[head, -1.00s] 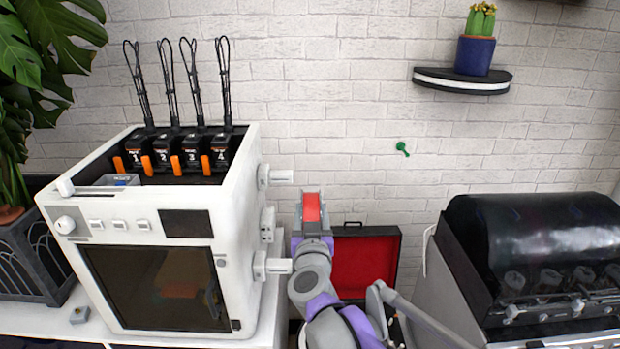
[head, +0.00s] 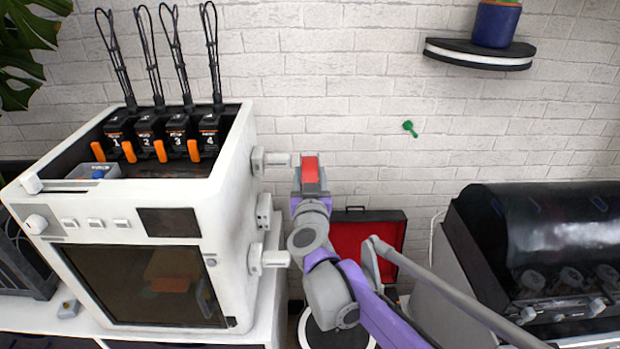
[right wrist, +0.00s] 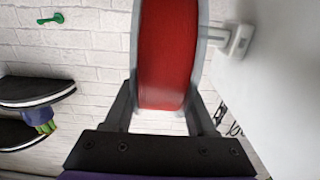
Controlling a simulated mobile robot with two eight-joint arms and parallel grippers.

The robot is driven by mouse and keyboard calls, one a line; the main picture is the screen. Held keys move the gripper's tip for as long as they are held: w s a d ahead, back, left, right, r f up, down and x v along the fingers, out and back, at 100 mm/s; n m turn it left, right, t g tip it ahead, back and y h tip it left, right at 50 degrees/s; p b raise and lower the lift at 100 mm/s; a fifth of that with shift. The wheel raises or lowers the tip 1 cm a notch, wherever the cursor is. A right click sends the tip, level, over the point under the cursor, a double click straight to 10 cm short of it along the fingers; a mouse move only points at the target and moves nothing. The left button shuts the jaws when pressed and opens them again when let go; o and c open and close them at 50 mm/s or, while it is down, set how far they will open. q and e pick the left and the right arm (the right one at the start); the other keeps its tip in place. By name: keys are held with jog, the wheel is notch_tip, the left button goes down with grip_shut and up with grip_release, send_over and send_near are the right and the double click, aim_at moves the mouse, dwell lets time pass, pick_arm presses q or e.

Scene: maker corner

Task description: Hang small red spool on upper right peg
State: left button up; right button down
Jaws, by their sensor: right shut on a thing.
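The small red spool (head: 310,168) is held upright in my right gripper (head: 310,190), to the right of the white printer. In the right wrist view the red spool (right wrist: 168,55) with pale rims sits between the two fingers of the gripper (right wrist: 165,110). The upper right peg (head: 278,159) sticks out of the printer's right side, its tip just left of the spool and at about its height. My left gripper is out of view.
The white printer (head: 225,210) has a middle holder (head: 264,213) and a lower peg (head: 274,259) on the same side. An open red-lined case (head: 370,240) stands behind my arm. A green wall peg (head: 409,128) and a dark shelf (head: 480,54) are right.

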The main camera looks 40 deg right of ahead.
aim_at(281, 160)
jog(key=shift+f+x, duration=0.15)
jog(key=shift+x, duration=1.4)
jog(key=shift+f+x, duration=0.1)
jog(key=shift+x, duration=1.45)
jog(key=shift+p+x, duration=0.6)
jog(key=shift+x, duration=1.85)
jog(key=shift+w+a+f+b, duration=0.15)
jog(key=shift+w+a+b, duration=0.15)
jog(key=shift+w+a, duration=1)
jog(key=shift+w+a+f+b, duration=0.1)
jog(key=shift+w+a+b, duration=0.15)
jog(key=shift+w+a, duration=1.05)
jog(key=shift+s+a+f+b, duration=0.2)
jog(key=shift+b, duration=0.1)
jog(key=shift+c, duration=0.7)
grip_release()
